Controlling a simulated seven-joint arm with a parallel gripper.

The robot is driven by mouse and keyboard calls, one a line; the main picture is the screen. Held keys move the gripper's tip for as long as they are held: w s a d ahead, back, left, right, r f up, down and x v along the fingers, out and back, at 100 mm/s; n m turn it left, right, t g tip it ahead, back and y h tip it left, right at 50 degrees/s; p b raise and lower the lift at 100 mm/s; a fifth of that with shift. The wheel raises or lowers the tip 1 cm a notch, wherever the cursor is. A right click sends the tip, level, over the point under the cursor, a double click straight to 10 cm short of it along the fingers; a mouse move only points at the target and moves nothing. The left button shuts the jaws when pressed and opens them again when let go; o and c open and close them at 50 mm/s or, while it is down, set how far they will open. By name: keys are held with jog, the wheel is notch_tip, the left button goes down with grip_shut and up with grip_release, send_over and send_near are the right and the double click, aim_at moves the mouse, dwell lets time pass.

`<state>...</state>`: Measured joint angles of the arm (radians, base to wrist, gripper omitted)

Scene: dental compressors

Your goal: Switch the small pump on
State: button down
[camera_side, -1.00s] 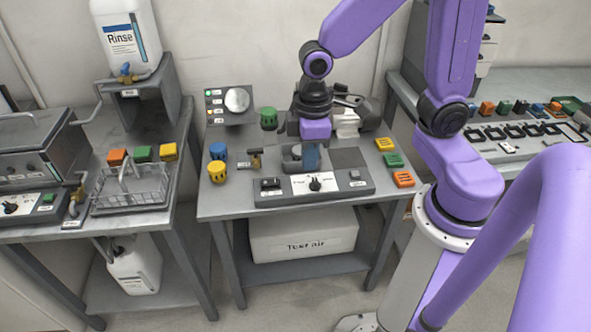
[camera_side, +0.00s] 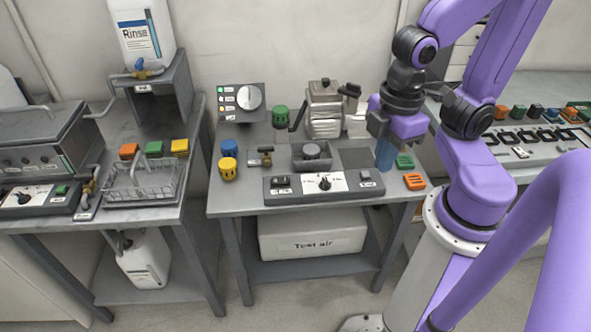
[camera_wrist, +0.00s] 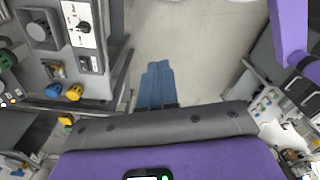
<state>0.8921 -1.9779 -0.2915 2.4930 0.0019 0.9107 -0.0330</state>
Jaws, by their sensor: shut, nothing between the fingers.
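A control panel (camera_side: 350,182) lies along the front of the middle table, with a black rotary knob (camera_side: 324,183) on a white plate. A dark switch (camera_side: 281,182) is left of the knob and a grey one (camera_side: 366,176) right of it. Their labels are too small to read, and I cannot tell which part is the small pump. A grey metal machine with a dark handle (camera_side: 325,110) stands behind. My gripper (camera_side: 385,155) has blue fingers, shut and empty, by the table's right side. In the wrist view the fingers (camera_wrist: 157,85) are together above the floor, away from the knob (camera_wrist: 83,27).
A round dark part sits in a grey tray (camera_side: 311,165) behind the panel. Blue and yellow knobs (camera_side: 228,168) stand at left; green (camera_side: 404,162) and orange (camera_side: 414,181) blocks lie at right. A dial box (camera_side: 241,97) with small lights stands at the back left.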

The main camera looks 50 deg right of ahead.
jog(key=w+a+f+n, duration=0.1)
jog(key=w+a+n, duration=0.25)
jog(key=w, duration=0.45)
jog(key=n, duration=1.1)
send_over(276, 181)
notch_tip(276, 181, down, 10)
jog(key=shift+r, duration=0.15)
notch_tip(276, 181, down, 14)
